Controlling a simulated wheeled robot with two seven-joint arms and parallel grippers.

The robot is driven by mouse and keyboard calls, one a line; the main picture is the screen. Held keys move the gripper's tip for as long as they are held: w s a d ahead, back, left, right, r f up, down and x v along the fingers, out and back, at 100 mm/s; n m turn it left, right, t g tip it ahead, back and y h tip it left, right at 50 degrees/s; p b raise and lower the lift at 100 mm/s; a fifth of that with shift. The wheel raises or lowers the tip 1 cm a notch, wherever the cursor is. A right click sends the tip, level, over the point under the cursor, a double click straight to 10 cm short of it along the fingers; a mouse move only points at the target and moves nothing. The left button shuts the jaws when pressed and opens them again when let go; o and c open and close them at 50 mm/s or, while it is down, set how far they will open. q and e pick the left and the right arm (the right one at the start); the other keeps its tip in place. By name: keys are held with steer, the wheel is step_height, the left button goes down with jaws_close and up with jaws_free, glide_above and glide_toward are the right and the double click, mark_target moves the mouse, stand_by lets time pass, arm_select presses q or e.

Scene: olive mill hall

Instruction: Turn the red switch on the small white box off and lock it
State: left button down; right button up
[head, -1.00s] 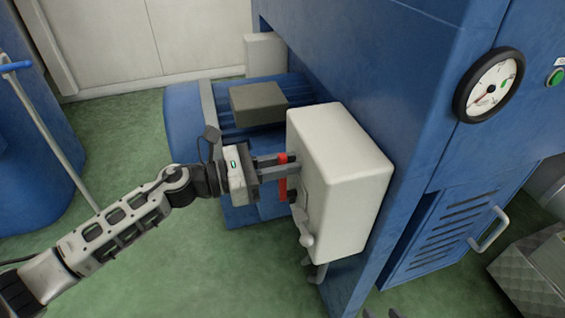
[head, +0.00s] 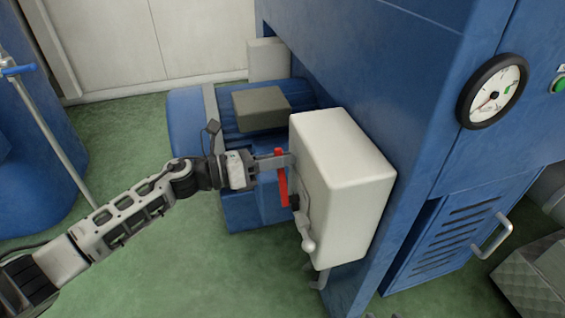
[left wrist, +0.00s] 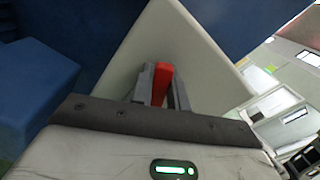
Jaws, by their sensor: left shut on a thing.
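The small white box (head: 350,190) is fixed to the side of the blue machine, its front face turned left in the head view. The red switch handle (head: 281,182) stands out from that face and runs roughly up and down. My left gripper (head: 283,163) is shut on the upper part of the red handle. In the left wrist view the red handle (left wrist: 161,84) sits between the two grey fingers, with the white box (left wrist: 150,45) behind. A pale knob-ended lever (head: 306,240) hangs lower on the box's front. My right gripper is not in view.
The blue machine (head: 420,120) stands close behind and right of the box, with a round gauge (head: 492,91). A blue motor housing with a grey-brown block (head: 261,107) lies behind my gripper. Green floor (head: 200,270) is free at the lower left.

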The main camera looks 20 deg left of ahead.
arm_select(q)
steer(key=w+a+f+n+b, duration=0.1)
steer(key=w+a+f+n, duration=0.1)
steer(key=w+f+n, duration=0.2)
steer(key=shift+a+f+n, duration=0.4)
steer(key=shift+f+n, duration=1.5)
steer(key=shift+n, duration=2.5)
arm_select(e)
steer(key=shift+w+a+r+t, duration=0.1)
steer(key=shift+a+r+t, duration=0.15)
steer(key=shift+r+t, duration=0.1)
arm_select(q)
steer(key=shift+s, duration=0.1)
steer(key=c, duration=1.4)
jaws_free()
steer(key=shift+f, duration=0.1)
steer(key=shift+o, duration=0.2)
steer(key=v, duration=1.6)
steer(key=shift+p, duration=0.3)
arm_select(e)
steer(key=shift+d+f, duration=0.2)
